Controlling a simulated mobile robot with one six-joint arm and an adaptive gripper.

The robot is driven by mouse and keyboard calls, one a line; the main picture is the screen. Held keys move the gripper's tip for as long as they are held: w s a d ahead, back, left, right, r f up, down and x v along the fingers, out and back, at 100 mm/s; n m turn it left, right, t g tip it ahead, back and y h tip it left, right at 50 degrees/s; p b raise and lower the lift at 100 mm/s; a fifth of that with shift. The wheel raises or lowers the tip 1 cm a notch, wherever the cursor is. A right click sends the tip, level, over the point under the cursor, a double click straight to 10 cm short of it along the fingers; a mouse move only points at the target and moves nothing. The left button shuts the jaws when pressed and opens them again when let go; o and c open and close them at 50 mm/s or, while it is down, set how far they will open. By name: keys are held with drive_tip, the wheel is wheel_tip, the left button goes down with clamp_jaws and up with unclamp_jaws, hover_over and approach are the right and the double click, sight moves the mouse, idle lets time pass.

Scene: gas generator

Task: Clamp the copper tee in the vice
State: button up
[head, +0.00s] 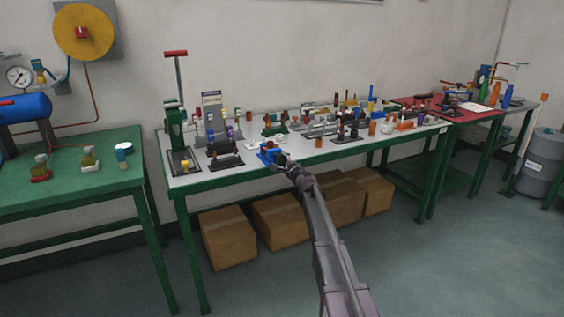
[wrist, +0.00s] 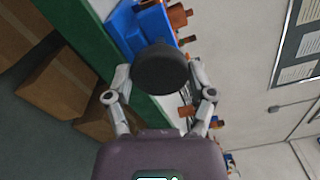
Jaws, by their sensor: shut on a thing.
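The blue vice (head: 267,154) stands at the front edge of the grey-topped bench, and part of it shows at the top of the wrist view (wrist: 126,28). My gripper (head: 286,163) is at its front side. In the wrist view my gripper (wrist: 160,80) is shut on a dark round knob (wrist: 161,67) in front of the vice. A copper-coloured fitting (wrist: 179,15) shows beside the blue body, probably the copper tee. The knob and the picture edge hide the jaws, so I cannot tell how tightly it sits.
The grey-topped bench (head: 185,180) has a green press (head: 175,128) at left and many small fittings and stands behind the vice. Cardboard boxes (head: 228,238) sit beneath it. A green table (head: 75,185) stands at left. The floor in front is clear.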

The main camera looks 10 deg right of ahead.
drive_tip(key=shift+w+m, duration=0.15)
drive_tip(key=shift+m, duration=0.75)
drive_tip(key=o, duration=1.1)
drive_tip(key=n, duration=0.5)
drive_tip(key=shift+n, duration=0.3)
